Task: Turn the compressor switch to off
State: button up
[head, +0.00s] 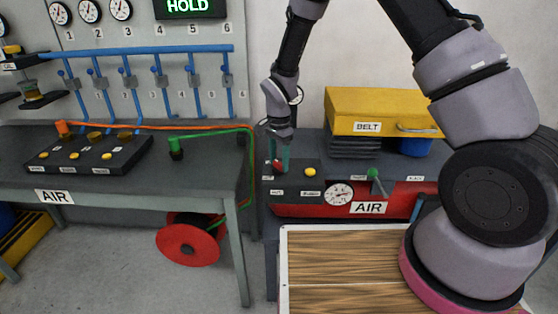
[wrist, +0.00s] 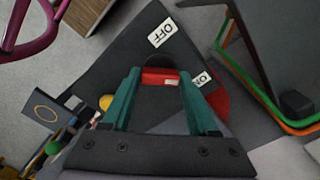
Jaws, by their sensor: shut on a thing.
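The compressor switch is a red knob (wrist: 160,77) on a dark panel, with a pale mark on it. My gripper (wrist: 160,75) has its two green fingers on either side of the knob, shut on it. A white OFF label (wrist: 162,33) lies beyond the knob in the wrist view, and an ON label (wrist: 201,79) lies to its right. In the head view, my gripper (head: 279,163) points down at the left end of the dark panel (head: 293,190), with a bit of red knob (head: 277,165) showing. I cannot tell exactly which label the knob points to.
A yellow button (head: 310,173) sits right of the switch. The red compressor (head: 300,211) has a gauge (head: 339,194) and an AIR label. A yellow BELT box (head: 383,110) stands behind. Left is a workbench (head: 215,190) with green and orange hoses. A wooden-topped surface (head: 345,265) is in front.

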aim_at(279, 162)
jog(key=n, duration=0.3)
jog(key=shift+n, duration=0.4)
jog(key=n, duration=0.4)
jog(key=shift+n, duration=0.3)
jog(key=n, duration=0.4)
jog(key=shift+n, duration=2.4)
jog(key=o, duration=1.4)
notch_tip(279, 162, up, 11)
jog(key=shift+f, duration=0.1)
